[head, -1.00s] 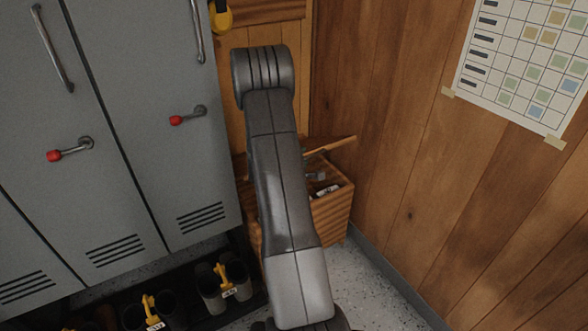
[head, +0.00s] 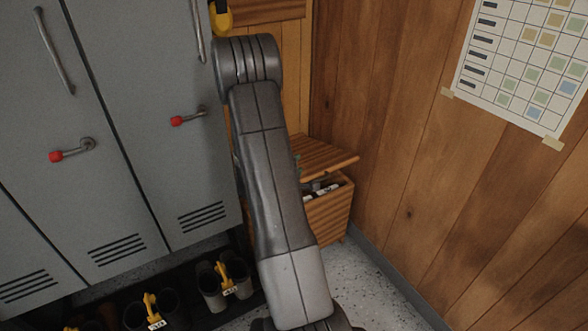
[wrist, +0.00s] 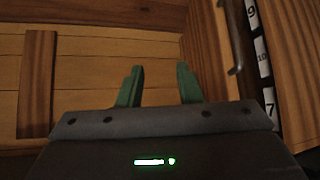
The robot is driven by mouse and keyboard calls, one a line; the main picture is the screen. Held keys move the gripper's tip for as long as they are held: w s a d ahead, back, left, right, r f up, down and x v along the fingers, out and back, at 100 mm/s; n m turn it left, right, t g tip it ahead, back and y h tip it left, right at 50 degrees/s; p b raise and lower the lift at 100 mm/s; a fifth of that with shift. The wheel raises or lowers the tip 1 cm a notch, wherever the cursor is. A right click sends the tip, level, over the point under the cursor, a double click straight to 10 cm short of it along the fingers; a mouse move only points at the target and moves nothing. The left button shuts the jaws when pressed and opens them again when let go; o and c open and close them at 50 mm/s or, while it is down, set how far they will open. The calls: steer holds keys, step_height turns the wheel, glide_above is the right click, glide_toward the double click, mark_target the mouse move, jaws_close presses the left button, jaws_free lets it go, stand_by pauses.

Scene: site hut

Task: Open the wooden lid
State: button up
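The wooden lid (head: 325,157) sits partly raised over a slatted wooden box (head: 329,215) in the corner. A gap shows under its right edge, with dark and white items inside the box. My gripper is mostly hidden behind my arm in the head view; a small green bit of it shows at the lid's left side. In the wrist view my gripper (wrist: 160,87) has its two green fingers apart, with nothing held between them. Wooden planks lie beyond them. I cannot tell whether a finger touches the lid.
Grey lockers (head: 160,110) with red-tipped handles stand at left. A panelled wall (head: 410,150) with a chart (head: 528,65) closes the right side. Speckled floor is clear before the box.

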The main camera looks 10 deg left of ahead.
steer(key=shift+v, duration=1.5)
steer(key=shift+r+p, duration=0.1)
steer(key=shift+p, duration=0.2)
steer(key=shift+w, duration=0.1)
